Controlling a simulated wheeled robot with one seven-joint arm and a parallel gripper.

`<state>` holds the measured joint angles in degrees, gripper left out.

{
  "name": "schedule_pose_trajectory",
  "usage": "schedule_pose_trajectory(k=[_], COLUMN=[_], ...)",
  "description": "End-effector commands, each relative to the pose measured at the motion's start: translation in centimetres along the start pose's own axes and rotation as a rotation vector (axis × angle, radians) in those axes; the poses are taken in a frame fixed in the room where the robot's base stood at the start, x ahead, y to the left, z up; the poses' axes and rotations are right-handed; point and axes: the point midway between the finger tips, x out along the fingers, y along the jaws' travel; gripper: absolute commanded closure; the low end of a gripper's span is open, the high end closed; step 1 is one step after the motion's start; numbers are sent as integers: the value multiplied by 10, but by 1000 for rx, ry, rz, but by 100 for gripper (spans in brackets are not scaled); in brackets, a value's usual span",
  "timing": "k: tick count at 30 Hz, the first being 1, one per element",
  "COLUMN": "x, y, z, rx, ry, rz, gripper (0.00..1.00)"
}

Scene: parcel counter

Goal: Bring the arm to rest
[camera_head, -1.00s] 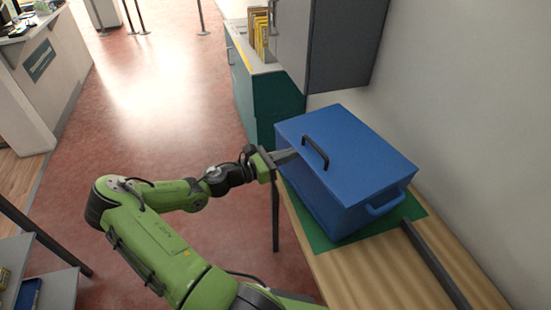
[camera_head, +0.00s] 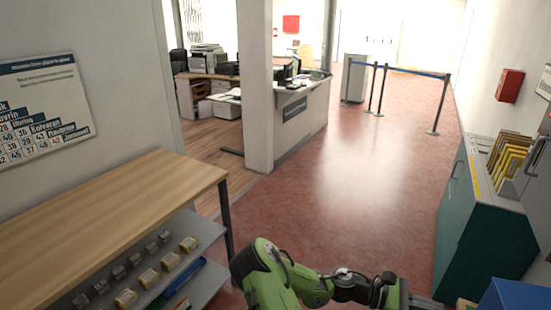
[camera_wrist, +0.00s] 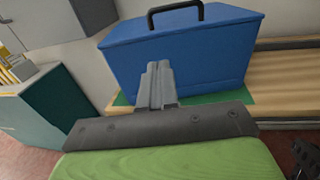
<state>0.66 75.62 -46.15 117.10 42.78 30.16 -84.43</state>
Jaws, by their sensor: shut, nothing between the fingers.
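My arm is green with dark joints and reaches to the right along the bottom of the head view. My gripper shows in the wrist view (camera_wrist: 160,85) with its two grey fingers together and nothing between them. In the head view its end (camera_head: 425,302) is partly cut off by the lower edge. In the wrist view the gripper points toward a blue box (camera_wrist: 185,55) with a black lid handle. A corner of the blue box also shows at the lower right of the head view (camera_head: 515,296). I cannot tell the exact gap between fingers and box.
The box stands on a green mat (camera_wrist: 215,98) on a wooden table (camera_wrist: 285,75). A teal cabinet (camera_head: 470,225) stands at the right. A wooden-topped shelf (camera_head: 110,215) is at the left. Red floor (camera_head: 350,200) lies open between them, with barrier posts (camera_head: 440,105) farther back.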

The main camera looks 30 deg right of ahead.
Motion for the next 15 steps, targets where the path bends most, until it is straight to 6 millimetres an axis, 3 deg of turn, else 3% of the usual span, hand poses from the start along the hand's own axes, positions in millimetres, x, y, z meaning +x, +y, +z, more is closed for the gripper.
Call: schedule_pose_trajectory(k=[5,8,11,15], x=[-2,-16,-48,-106], y=[-2,-10,-23,-41], z=[-2,-10,-20,-20], rx=[18,107,247,413], ry=[30,179,422,757], rz=[-6,-39,-97,-188], gripper=[100,100,100,100])
